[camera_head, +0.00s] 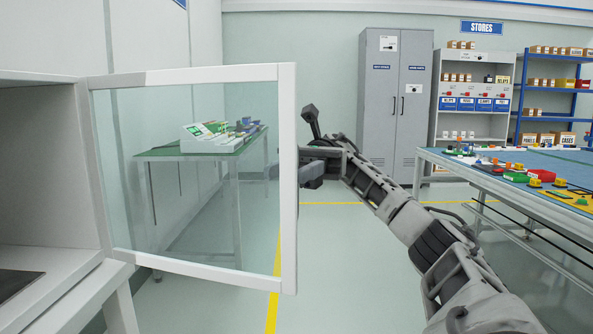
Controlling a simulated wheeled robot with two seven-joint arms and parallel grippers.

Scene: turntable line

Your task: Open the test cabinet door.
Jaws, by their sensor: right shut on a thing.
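The test cabinet (45,225) stands at the left edge, a white box with its front open and its inside in view. Its door (288,180), a clear pane in a white frame, is hinged at the cabinet's right side and stands swung well out. My right gripper (308,172) is at the door's free edge, about halfway up, shut on the door's handle. The fingertips are partly behind the frame, and the handle itself is mostly hidden. My right arm reaches in from the lower right. My left gripper is not in view.
Through the pane shows a green-topped bench (165,153) with a test device (205,135). A long table (500,183) with coloured parts stands at the right. A grey locker (383,130) and stocked shelves (463,122) line the back. The floor between is clear.

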